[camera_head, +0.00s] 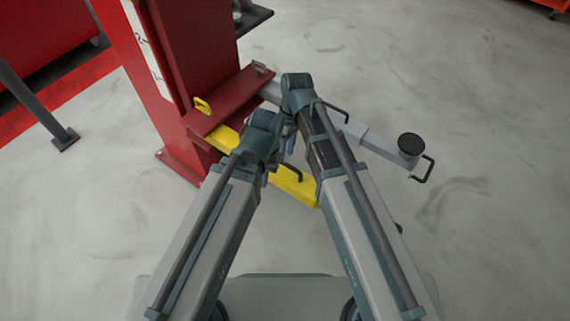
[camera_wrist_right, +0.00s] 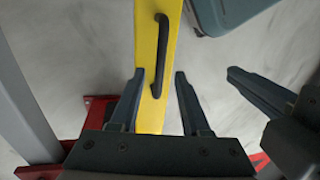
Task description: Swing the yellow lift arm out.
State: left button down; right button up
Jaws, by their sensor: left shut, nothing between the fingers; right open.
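The yellow lift arm (camera_head: 297,188) reaches from the red post's bracket toward the lower right in the head view, partly hidden by my arms. Its black handle (camera_head: 292,172) shows beside my left wrist. In the right wrist view the yellow arm (camera_wrist_right: 150,110) runs up the picture with the black handle (camera_wrist_right: 161,55) on it. My right gripper (camera_wrist_right: 160,74) is open, its fingers either side of the yellow arm near the handle's lower end. I cannot tell the depth between them. My left gripper (camera_wrist_right: 238,78) is shut and empty, to the right of it.
The red post (camera_head: 180,85) stands at the upper left with a red bracket (camera_head: 228,100). A grey lift arm (camera_head: 350,127) with a round black pad (camera_head: 410,145) and handle extends right, beyond my right arm.

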jog(key=shift+s+a+f+b, duration=0.15)
jog(key=shift+f+b, duration=0.3)
jog(key=shift+f, duration=0.25)
jog(key=shift+s+f+b, duration=0.1)
jog(key=shift+f+b, duration=0.3)
jog(key=shift+f, duration=0.25)
pick_arm(q)
notch_tip(320, 180, down, 3)
jog(key=shift+r, duration=0.15)
pick_arm(e)
grip_shut()
